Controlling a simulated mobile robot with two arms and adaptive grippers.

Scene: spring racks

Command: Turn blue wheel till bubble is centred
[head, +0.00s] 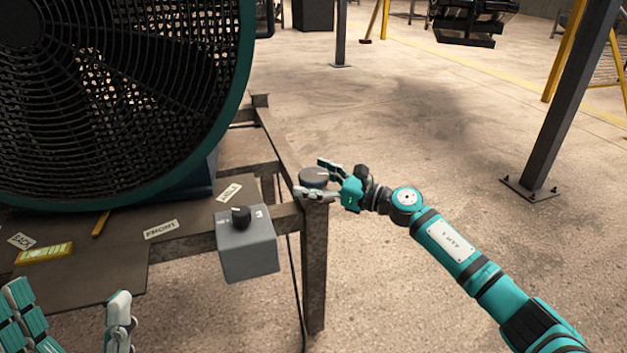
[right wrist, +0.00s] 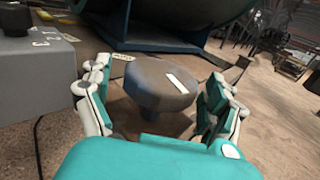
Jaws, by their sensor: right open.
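The wheel (head: 315,176) is a dark blue-grey round knob with a white mark on top, at the corner of the metal stand. My right gripper (head: 314,179) has one finger on each side of it. In the right wrist view the wheel (right wrist: 158,86) sits between the fingers, with gaps visible on both sides; the gripper is open. A yellow-green bubble level (head: 45,253) lies on the stand at left; its bubble is too small to make out. My left gripper (head: 70,293) is open and empty at the bottom left, partly cut off.
A large teal-rimmed fan (head: 110,90) fills the upper left. A grey box (head: 248,250) with a black knob (head: 241,215) is fixed to the stand's front, left of the wheel. Labels reading BACK, FRONT and ANGLE lie on the stand. Floor at right is open, with a dark post (head: 570,100).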

